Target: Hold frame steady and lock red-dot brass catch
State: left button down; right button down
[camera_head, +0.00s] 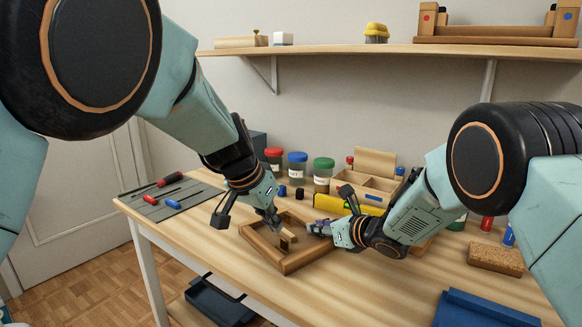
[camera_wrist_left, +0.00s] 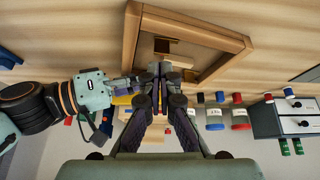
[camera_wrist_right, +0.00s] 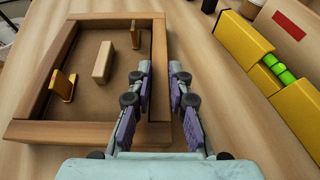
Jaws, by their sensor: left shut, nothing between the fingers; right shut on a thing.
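The wooden frame (camera_head: 290,266) lies flat on the desk; it also shows in the right wrist view (camera_wrist_right: 62,131) and the left wrist view (camera_wrist_left: 200,22). Inside it stand two upright brass catches, one at the left (camera_wrist_right: 62,84) and one at the far side (camera_wrist_right: 135,34), with a pale wooden block (camera_wrist_right: 103,62) between them. My right gripper (camera_wrist_right: 162,68) is shut on the frame's right rail.
A tool mat (camera_head: 190,188) lies at the left. Jars (camera_head: 297,169), a wooden organizer (camera_head: 370,180) and a yellow level (camera_head: 335,204) stand behind the frame. A cork block (camera_head: 495,260) and a blue tray (camera_head: 480,310) are at the right. The front middle desk is clear.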

aim_at(286, 250)
pick_arm(q)
jog(key=shift+d+r, duration=0.5)
jog(key=shift+r, duration=0.2)
jog(key=shift+w+a+f, duration=0.1)
jog(key=shift+a+f, duration=0.2)
jog(key=shift+f, duration=0.75)
jog(key=shift+w+a+f, duration=0.15)
jog(key=shift+a+f, duration=0.2)
jog(key=shift+f, duration=0.7)
jog(key=shift+w+a+f, duration=0.1)
jog(key=shift+a+f, duration=0.2)
jog(key=shift+f, duration=0.75)
jog(key=shift+w+d, duration=0.3)
jog(key=shift+d, duration=0.25)
jog(key=shift+s+d+r, duration=0.1)
jog(key=shift+s+d, duration=0.3)
jog(key=shift+d, duration=0.2)
